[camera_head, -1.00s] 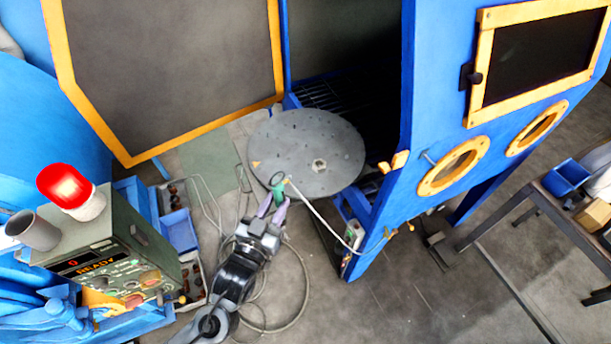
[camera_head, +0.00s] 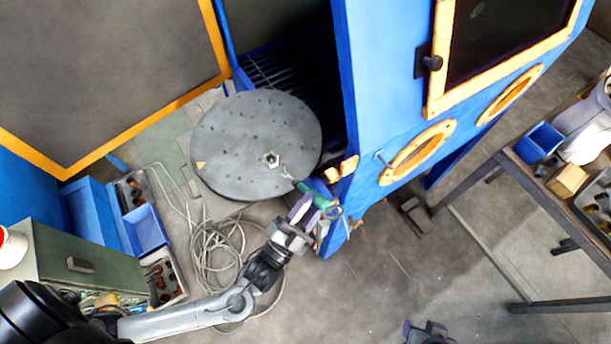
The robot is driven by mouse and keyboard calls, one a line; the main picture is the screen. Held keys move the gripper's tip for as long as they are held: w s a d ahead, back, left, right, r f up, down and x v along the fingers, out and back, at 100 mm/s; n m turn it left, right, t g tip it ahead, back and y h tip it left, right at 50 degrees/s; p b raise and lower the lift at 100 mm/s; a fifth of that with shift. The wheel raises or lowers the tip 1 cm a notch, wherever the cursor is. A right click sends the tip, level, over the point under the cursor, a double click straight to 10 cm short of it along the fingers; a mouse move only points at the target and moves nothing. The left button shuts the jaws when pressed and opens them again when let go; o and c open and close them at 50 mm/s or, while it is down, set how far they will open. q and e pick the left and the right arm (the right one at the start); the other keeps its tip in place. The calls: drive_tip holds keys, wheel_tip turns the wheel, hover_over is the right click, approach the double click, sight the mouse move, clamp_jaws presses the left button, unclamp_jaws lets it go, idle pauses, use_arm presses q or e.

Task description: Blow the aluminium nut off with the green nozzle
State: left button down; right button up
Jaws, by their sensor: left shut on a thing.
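The aluminium nut (camera_head: 271,159) is a small silvery piece lying on the round grey drum table (camera_head: 225,135), right of and below its centre. My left gripper (camera_head: 306,208) is shut on the green nozzle (camera_head: 321,200) beside the table's lower right edge. The nozzle points up and left, and a thin grey tip or jet at its front reaches over the table close to the nut. I cannot tell which it is. My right gripper (camera_head: 427,331) shows only partly at the bottom edge, away from the table.
The blue cabinet (camera_head: 365,120) with orange-rimmed ports stands just right of the table, its door (camera_head: 90,75) open at left. A grey hose (camera_head: 210,255) lies coiled on the floor below. Blue bins (camera_head: 146,230) stand at left. A workbench (camera_head: 525,190) is at far right.

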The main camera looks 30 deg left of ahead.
use_arm(q)
drive_tip(key=a+f+m+b, duration=0.1)
drive_tip(key=a+f+b, duration=0.1)
drive_tip(key=w+a+f+m+h+b, duration=0.1)
drive_tip(key=a+f+b, duration=0.1)
drive_tip(key=shift+w+h, duration=0.1)
drive_tip(key=shift+h, duration=0.2)
use_arm(e)
drive_tip(key=f, duration=0.2)
drive_tip(key=s+f, duration=0.1)
drive_tip(key=f, duration=0.1)
drive_tip(key=shift+f, duration=0.2)
use_arm(q)
drive_tip(key=shift+w, duration=0.15)
drive_tip(key=shift+w+a, duration=0.2)
drive_tip(key=shift+w, duration=0.45)
drive_tip(key=shift+r, duration=0.1)
use_arm(e)
drive_tip(key=shift+r, duration=0.15)
idle(0.3)
